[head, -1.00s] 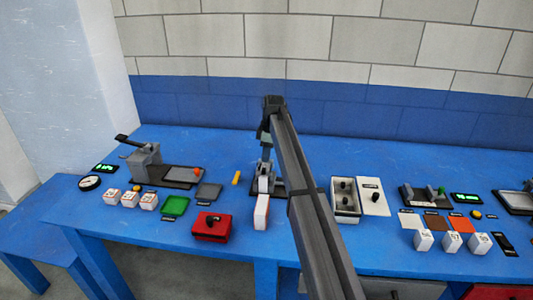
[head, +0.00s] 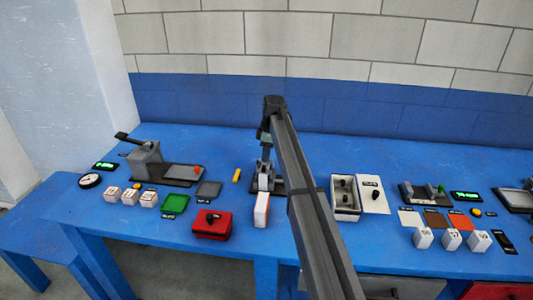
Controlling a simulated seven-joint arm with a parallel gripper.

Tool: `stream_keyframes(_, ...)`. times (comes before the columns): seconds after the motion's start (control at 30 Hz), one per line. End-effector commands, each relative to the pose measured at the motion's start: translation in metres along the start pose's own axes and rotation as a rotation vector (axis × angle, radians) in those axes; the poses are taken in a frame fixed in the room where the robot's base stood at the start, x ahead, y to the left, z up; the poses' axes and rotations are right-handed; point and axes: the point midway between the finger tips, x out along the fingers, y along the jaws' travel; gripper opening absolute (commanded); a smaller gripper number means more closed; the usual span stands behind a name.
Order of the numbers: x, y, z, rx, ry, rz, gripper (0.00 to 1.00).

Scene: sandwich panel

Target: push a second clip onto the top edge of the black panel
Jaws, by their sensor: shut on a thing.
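My gripper (head: 265,166) points down over a small grey fixture (head: 264,183) with a dark base, left of the middle of the bench. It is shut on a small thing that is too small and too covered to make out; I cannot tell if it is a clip. I cannot clearly pick out the black panel or a clip on its top edge at this size. My arm hides what lies just right of the fixture.
A white box (head: 262,210) and a red box (head: 211,226) stand in front of the fixture. A yellow piece (head: 237,175) lies to its left. An open two-part bin (head: 345,214) stands right of my arm. The blue bench (head: 310,150) is clear behind.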

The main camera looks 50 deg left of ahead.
Motion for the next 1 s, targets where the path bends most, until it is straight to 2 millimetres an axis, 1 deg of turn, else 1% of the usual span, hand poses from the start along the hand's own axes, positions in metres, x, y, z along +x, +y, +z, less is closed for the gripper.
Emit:
stream_keyframes(0.57, 0.0006, 0.0, 0.0001, 0.0, 0.0, 0.0, 0.0)
stream_keyframes(1.0, 0.007, 0.0001, 0.0008, 0.0, 0.0, 0.001, 0.0)
